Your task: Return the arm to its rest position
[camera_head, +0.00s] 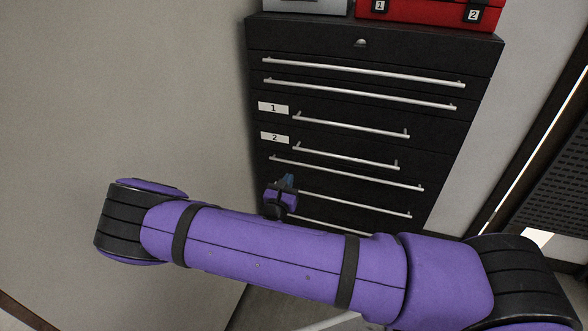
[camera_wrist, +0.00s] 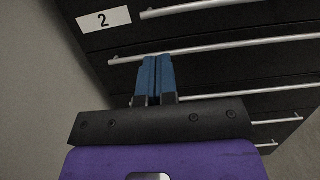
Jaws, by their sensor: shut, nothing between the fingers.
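My purple arm (camera_head: 270,258) stretches across the lower part of the head view. My gripper (camera_head: 287,182) shows just above the forearm, in front of the lower drawers of a black cabinet (camera_head: 320,35). In the wrist view my gripper's blue fingers (camera_wrist: 155,76) are together with nothing between them. They overlap a silver drawer handle in the picture; I cannot tell whether they touch it. The arm hides the bottom of the cabinet. All the drawers I can see look shut.
Drawer labels 1 (camera_head: 273,108) and 2 (camera_head: 275,138) mark two drawers. A red case (camera_head: 425,10) and a grey case (camera_head: 305,5) stand on the cabinet. A plain wall (camera_head: 130,90) is at left. A dark perforated panel (camera_head: 560,170) is at right.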

